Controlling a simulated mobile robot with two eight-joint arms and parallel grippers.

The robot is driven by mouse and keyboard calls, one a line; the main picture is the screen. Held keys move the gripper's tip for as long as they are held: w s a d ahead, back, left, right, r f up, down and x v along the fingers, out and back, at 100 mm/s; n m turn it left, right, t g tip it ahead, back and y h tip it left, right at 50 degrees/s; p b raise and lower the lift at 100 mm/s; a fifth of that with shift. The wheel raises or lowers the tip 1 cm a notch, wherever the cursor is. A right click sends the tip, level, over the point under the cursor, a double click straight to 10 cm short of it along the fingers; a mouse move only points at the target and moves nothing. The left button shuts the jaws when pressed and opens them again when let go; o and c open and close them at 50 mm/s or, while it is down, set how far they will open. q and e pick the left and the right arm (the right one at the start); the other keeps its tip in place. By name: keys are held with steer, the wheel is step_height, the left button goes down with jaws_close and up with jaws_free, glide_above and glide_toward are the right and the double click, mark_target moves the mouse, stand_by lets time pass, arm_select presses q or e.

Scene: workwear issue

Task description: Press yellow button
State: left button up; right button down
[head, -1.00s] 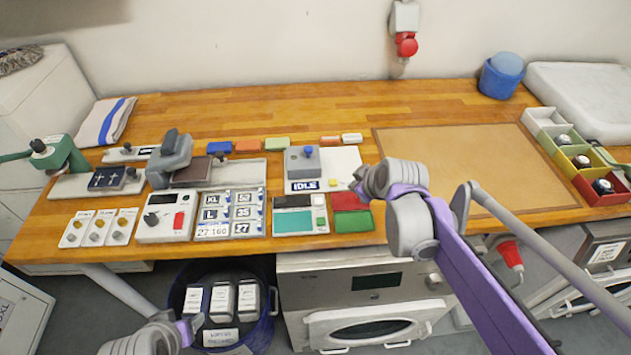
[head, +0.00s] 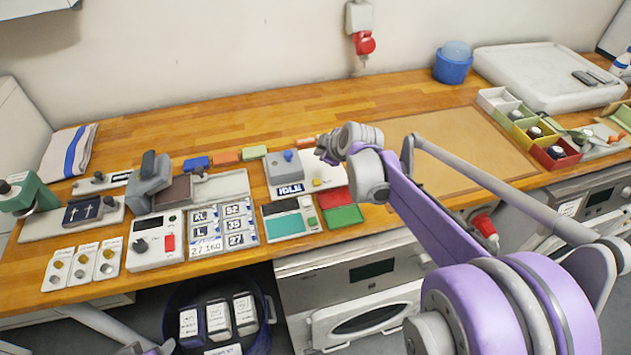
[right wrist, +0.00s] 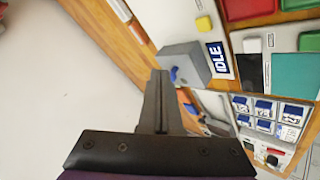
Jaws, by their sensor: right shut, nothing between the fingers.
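The yellow button (head: 317,183) is small and sits on the white plate of the device with the "IDLE" label (head: 291,189), right of that label. In the right wrist view the yellow button (right wrist: 203,24) shows clear of my fingers, near the top. My right gripper (head: 322,153) is above the far right part of this device, behind the button and apart from it. Its fingers (right wrist: 160,74) are shut and empty, and in the wrist view their tips overlap the grey box edge near the blue knob (right wrist: 174,74). My left gripper is out of view; only part of that arm shows at the bottom edge.
Red and green pads (head: 343,215) and a teal-screen device (head: 285,222) lie in front. A brown mat (head: 450,140) leaves free room at right. Coloured bins (head: 555,153) stand farther right.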

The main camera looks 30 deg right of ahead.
steer(key=b, duration=0.4)
glide_above(320, 184)
step_height(320, 184, down, 7)
steer(key=shift+f, duration=0.2)
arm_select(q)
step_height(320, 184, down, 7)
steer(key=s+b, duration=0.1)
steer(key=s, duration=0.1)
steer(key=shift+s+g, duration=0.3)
arm_select(e)
steer(key=shift+f, duration=0.7)
stand_by(0.5)
arm_select(q)
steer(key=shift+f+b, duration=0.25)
steer(key=shift+b, duration=0.05)
arm_select(e)
steer(key=shift+f, duration=0.4)
